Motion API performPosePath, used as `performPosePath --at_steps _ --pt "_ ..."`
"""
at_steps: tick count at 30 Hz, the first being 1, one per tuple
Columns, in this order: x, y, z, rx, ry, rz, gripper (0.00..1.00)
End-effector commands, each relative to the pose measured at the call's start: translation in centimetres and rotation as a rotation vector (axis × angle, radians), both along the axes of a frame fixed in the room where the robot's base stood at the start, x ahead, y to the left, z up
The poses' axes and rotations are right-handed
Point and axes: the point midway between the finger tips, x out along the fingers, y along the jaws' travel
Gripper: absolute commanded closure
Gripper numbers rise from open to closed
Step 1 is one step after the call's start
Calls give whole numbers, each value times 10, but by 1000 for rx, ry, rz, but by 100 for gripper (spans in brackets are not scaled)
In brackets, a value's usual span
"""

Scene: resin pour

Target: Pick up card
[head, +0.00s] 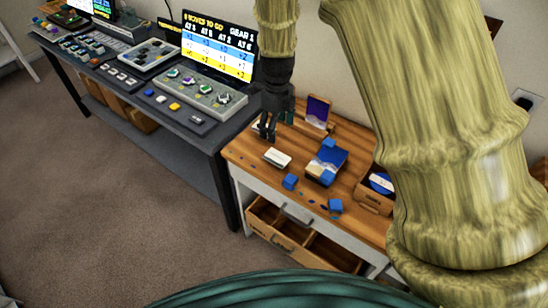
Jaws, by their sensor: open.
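My gripper (267,133) is open, pointing down over the left back part of the wooden table (250,150). Nothing shows between its fingers. A small white block or stack of cards (277,158) lies on the table just in front of the gripper, apart from it as far as I can tell. A purple and blue card (318,108) stands upright in a wooden holder to the right of the gripper. Some small thing right behind the fingers is partly hidden. Which of these is the task's card I cannot tell.
A blue box (322,168), blue cubes (290,181) (335,206) and several small dark discs lie on the table. A wooden tray (372,201) is partly hidden by my arm. An open drawer (270,229) juts out below. A dark desk (215,139) with consoles and screens stands left.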

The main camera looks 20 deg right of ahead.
Motion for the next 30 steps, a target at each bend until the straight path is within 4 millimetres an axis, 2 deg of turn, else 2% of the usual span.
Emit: performPosePath --at_steps 1,8,18,30 --pt "0 1 -9 0 0 0 26" --pt "1 2 -19 1 1 -1 26" --pt "0 3 -58 1 2 1 26" --pt "-4 2 -78 1 2 -2 26"
